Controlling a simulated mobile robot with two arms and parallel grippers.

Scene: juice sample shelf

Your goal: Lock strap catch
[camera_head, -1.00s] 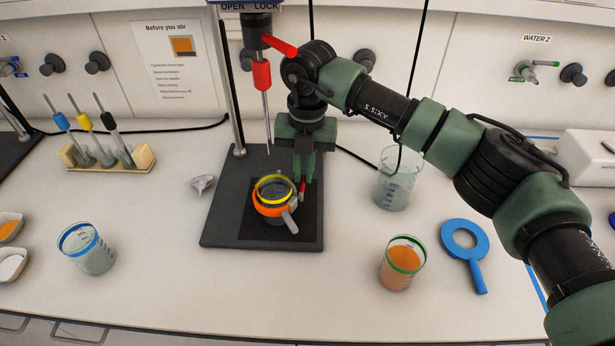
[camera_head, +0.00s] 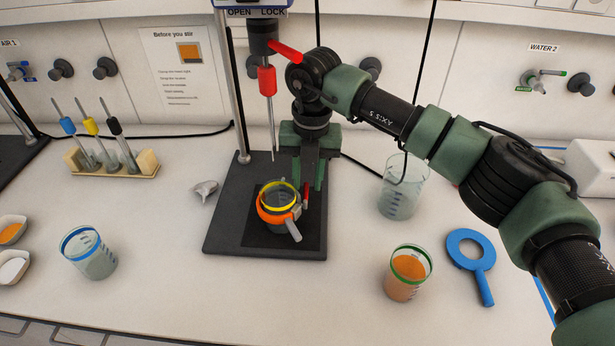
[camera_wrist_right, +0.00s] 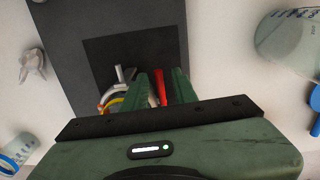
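A small beaker with a yellow rim (camera_head: 279,191) stands on the dark stand base, held by an orange strap (camera_head: 267,214). A grey lever (camera_head: 292,230) sticks out at the strap's front. A red catch (camera_head: 306,196) stands at the strap's right side and also shows in the wrist view (camera_wrist_right: 160,88). My right gripper (camera_head: 313,182) points down just right of the beaker. In the wrist view its green fingers (camera_wrist_right: 167,85) are parted, with the red catch between them; contact cannot be told. My left gripper is not in view.
A stirrer rod (camera_head: 270,120) with a red sleeve hangs above the stand base (camera_head: 225,215). A clear beaker (camera_head: 402,190), an orange-filled beaker (camera_head: 407,275) and a blue ring tool (camera_head: 472,250) are to the right. A blue-rimmed beaker (camera_head: 90,255) is at left. The front counter is clear.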

